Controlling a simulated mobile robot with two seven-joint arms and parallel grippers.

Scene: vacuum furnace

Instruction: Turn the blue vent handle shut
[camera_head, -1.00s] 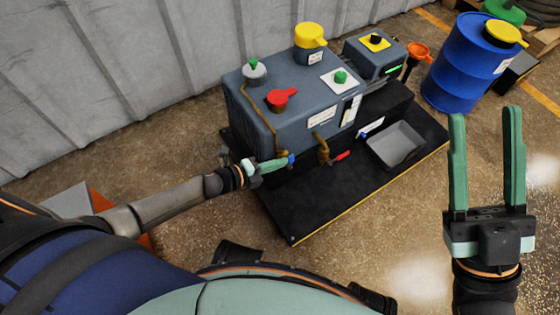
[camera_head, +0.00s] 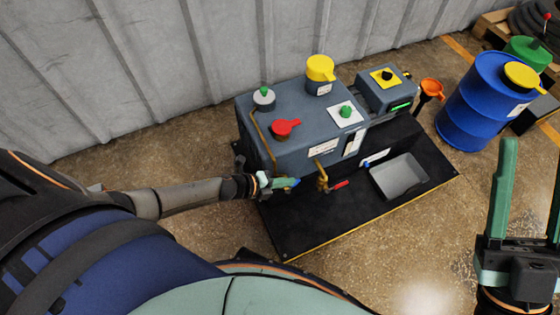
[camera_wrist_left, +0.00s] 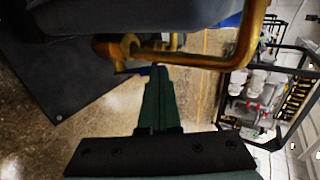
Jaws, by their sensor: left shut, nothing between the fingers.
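The blue vent handle (camera_head: 295,182) shows as a small blue piece at the tips of my left gripper, low on the front of the grey pump unit (camera_head: 300,143). My left gripper (camera_head: 287,182) is shut with nothing between its fingers. In the left wrist view its closed fingers (camera_wrist_left: 158,90) point at the brass valve and pipe (camera_wrist_left: 130,50), with a sliver of blue beside the tips. I cannot tell if they touch the handle. The fingers hide part of the handle, so its angle is unclear. My right gripper (camera_head: 534,150) is open and empty at the right edge.
A second brass tap with a red handle (camera_head: 340,184) is just right of the blue one. A grey tray (camera_head: 400,177) sits on the black base (camera_head: 300,232). A blue drum (camera_head: 475,105) stands at the right. The floor in front is clear.

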